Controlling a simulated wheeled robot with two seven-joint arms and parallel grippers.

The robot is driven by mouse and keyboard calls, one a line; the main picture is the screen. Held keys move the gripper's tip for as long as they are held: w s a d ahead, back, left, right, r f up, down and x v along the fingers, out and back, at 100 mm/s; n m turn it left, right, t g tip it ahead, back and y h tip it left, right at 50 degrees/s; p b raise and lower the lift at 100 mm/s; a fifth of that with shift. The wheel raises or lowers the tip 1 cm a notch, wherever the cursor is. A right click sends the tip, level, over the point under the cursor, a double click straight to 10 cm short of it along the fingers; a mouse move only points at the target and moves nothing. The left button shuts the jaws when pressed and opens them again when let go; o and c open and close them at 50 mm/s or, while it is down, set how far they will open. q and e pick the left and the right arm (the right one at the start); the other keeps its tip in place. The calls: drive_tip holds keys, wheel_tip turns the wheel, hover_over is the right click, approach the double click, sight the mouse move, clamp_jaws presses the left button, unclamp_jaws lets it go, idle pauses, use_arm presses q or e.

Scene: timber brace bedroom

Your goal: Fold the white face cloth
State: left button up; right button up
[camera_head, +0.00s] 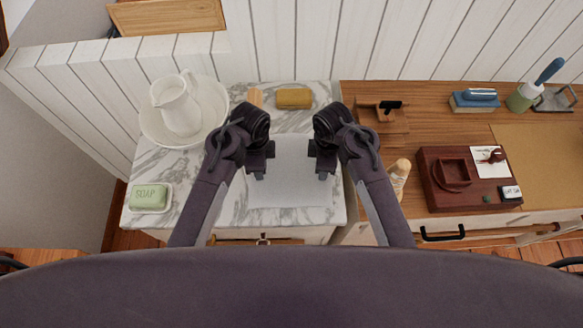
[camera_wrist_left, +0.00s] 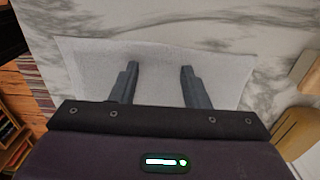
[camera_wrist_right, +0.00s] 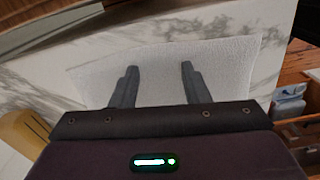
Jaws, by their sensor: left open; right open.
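The white face cloth (camera_head: 291,178) lies flat and spread out on the marble top, between my two grippers in the head view. My left gripper (camera_head: 259,172) is over its left side, open and empty. My right gripper (camera_head: 325,172) is over its right side, open and empty. The left wrist view shows the cloth (camera_wrist_left: 158,62) beneath the open left fingers (camera_wrist_left: 158,84). The right wrist view shows the cloth (camera_wrist_right: 150,62) beneath the open right fingers (camera_wrist_right: 156,86). I cannot tell whether any fingertip touches the cloth. My arms hide parts of its edges.
A white pitcher (camera_head: 178,108) stands in a basin (camera_head: 150,132) at the left. Green soap (camera_head: 150,196) sits at the front left. The wooden counter (camera_head: 415,128) at the right holds a bottle (camera_head: 399,173) and a dark tray (camera_head: 433,199).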

use_arm(q)
drive_tip(key=shift+c, duration=1)
use_arm(e)
drive_tip(key=shift+c, duration=1)
use_arm(q)
clamp_jaws()
use_arm(e)
drive_tip(key=shift+f, duration=0.1)
clamp_jaws()
